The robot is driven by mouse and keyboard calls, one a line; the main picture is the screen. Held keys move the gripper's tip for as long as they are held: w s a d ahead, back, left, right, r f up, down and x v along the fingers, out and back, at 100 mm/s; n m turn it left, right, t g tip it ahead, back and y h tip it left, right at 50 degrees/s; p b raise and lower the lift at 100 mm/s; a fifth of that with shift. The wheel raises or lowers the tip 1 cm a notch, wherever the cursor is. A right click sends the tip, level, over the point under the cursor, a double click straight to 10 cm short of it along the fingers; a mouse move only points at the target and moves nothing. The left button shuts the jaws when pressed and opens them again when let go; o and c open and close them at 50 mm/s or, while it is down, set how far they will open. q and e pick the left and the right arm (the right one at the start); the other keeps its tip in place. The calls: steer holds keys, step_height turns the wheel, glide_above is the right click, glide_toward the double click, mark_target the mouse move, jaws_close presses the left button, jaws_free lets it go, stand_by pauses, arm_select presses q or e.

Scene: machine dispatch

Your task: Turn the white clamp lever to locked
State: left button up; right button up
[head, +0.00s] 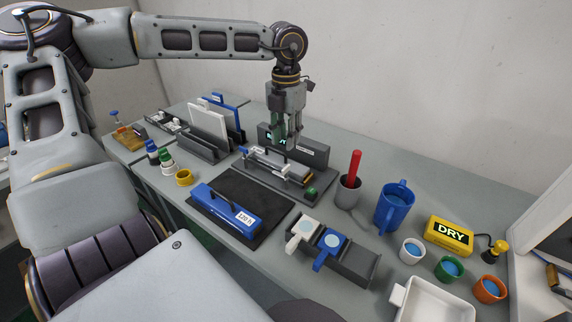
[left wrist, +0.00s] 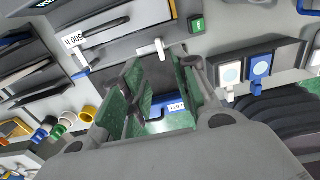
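A white lever (head: 286,172) stands on the grey clamp fixture (head: 262,190) at the middle of the bench in the head view. The left wrist view shows a white L-shaped lever (left wrist: 152,48) on the fixture, beside a green button (left wrist: 197,24). My left gripper (head: 293,142) points down above the fixture, close to the lever. In the left wrist view its green-padded fingers (left wrist: 158,98) are spread with a gap between them, and the lever shows beyond them. I see nothing held. Contact with the lever cannot be told. My right gripper is not in view.
A blue labelled block (head: 223,210) lies on a black mat (head: 265,217) in front. A grey holder (head: 353,262) bears a white and a blue tab. A grey cup with a red rod (head: 348,190) and a blue jug (head: 396,207) stand to the right.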

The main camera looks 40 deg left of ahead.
mark_target(286, 167)
arm_select(q)
steer(key=shift+f, duration=5)
jaws_close()
